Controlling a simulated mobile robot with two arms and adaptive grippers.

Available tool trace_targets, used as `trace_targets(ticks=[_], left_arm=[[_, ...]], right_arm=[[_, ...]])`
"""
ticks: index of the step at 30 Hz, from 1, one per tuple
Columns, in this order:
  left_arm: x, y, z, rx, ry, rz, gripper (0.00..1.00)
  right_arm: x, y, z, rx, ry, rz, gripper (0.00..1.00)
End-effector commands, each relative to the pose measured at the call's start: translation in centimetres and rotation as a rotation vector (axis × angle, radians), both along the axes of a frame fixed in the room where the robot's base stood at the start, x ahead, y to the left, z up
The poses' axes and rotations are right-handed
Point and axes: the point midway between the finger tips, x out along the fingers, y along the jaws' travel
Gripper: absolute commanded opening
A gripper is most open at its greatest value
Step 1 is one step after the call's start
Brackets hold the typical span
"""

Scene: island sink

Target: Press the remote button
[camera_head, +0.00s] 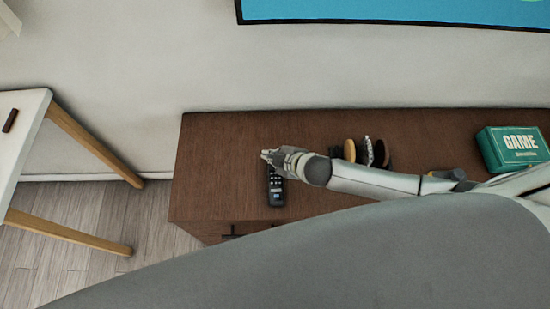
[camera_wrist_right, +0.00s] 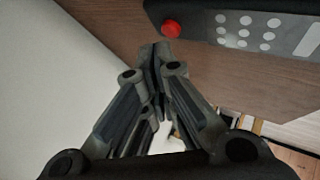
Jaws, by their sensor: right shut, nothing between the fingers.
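A dark remote (camera_head: 276,189) lies on the brown wooden cabinet, near its left end. Its upper end is hidden under my right gripper (camera_head: 268,155) in the head view. In the right wrist view the remote (camera_wrist_right: 245,35) is at the upper right, with a red button (camera_wrist_right: 171,28) at its left end and several pale round buttons beside it. My right gripper (camera_wrist_right: 156,50) is shut and empty. Its fingertips appear just below and left of the red button; whether they touch the remote I cannot tell. My left gripper is not in view.
The brown cabinet top (camera_head: 225,140) is clear left of the remote. Several small round items (camera_head: 366,151) stand behind my right forearm, and a green GAME box (camera_head: 513,149) is at the right. A white table (camera_head: 22,125) with wooden legs stands at the left.

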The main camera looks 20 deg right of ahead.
Motion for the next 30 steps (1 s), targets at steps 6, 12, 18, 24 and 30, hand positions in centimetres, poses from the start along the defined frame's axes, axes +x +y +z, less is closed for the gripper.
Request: trace_targets(ticks=[6,12,18,24,30], left_arm=[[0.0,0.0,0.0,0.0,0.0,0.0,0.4],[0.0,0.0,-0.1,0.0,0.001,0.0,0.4],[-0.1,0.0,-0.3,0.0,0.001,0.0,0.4],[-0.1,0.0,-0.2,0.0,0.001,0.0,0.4],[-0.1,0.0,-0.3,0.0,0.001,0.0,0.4]], right_arm=[[0.0,0.0,0.0,0.0,0.0,0.0,0.0],[0.0,0.0,-0.4,-0.001,0.0,-0.001,0.0],[0.0,0.0,-0.9,0.001,0.0,-0.001,0.0],[0.0,0.0,-0.9,0.0,0.0,0.0,0.0],[0.0,0.0,-1.0,0.0,0.0,0.0,0.0]])
